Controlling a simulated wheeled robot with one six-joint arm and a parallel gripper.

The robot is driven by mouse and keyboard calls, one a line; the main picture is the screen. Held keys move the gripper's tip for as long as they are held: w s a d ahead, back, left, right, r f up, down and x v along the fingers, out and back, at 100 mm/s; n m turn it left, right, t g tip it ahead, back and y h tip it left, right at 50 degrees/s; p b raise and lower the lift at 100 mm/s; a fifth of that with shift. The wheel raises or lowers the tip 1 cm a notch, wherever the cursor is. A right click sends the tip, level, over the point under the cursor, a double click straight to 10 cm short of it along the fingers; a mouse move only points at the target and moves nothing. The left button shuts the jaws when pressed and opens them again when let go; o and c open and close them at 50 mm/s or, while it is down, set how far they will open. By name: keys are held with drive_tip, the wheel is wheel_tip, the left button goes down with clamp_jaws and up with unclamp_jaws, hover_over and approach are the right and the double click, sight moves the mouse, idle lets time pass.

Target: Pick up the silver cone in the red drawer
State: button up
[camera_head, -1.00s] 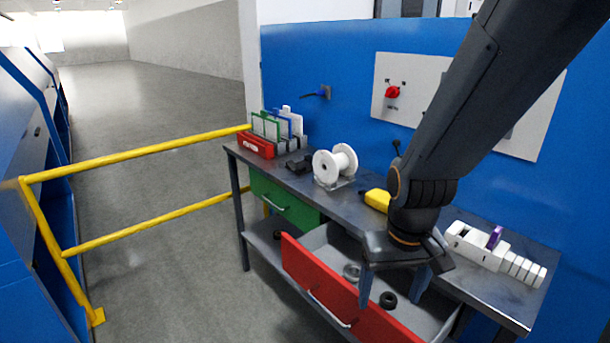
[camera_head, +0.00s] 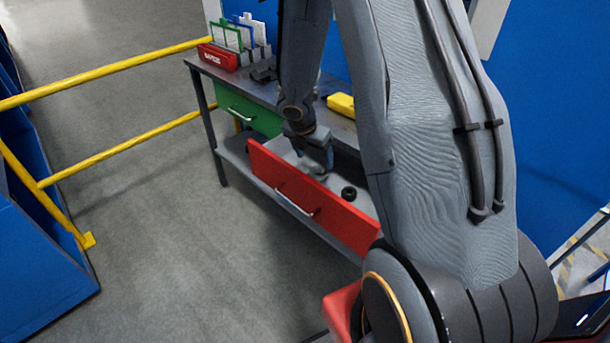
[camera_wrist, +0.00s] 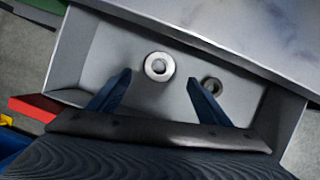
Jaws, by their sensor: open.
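The red drawer (camera_head: 320,196) stands pulled out under the bench. Its grey inside fills the middle of the wrist view. In the head view my gripper (camera_head: 318,160) reaches down at the drawer, and I cannot make out the cone there. Touching or apart is hard to tell.
A black ring (camera_wrist: 211,84) lies in the drawer close to the right finger; the head view shows it too (camera_head: 349,193). The bench edge (camera_wrist: 215,35) overhangs the drawer's back. A closed green drawer (camera_head: 250,115) is to the left. Yellow rails (camera_head: 115,70) stand at left.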

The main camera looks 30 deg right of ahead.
sight(317, 169)
drive_tip(key=x, duration=0.2)
drive_tip(key=shift+w+f, duration=0.15)
drive_tip(key=shift+f, duration=0.1)
drive_tip(key=shift+s+x, duration=0.2)
drive_tip(key=shift+x, duration=2.6)
drive_tip(key=shift+a, duration=0.1)
drive_tip(key=c, duration=1.3)
drive_tip(key=shift+s+r+b, duration=0.1)
drive_tip(key=shift+b, duration=0.2)
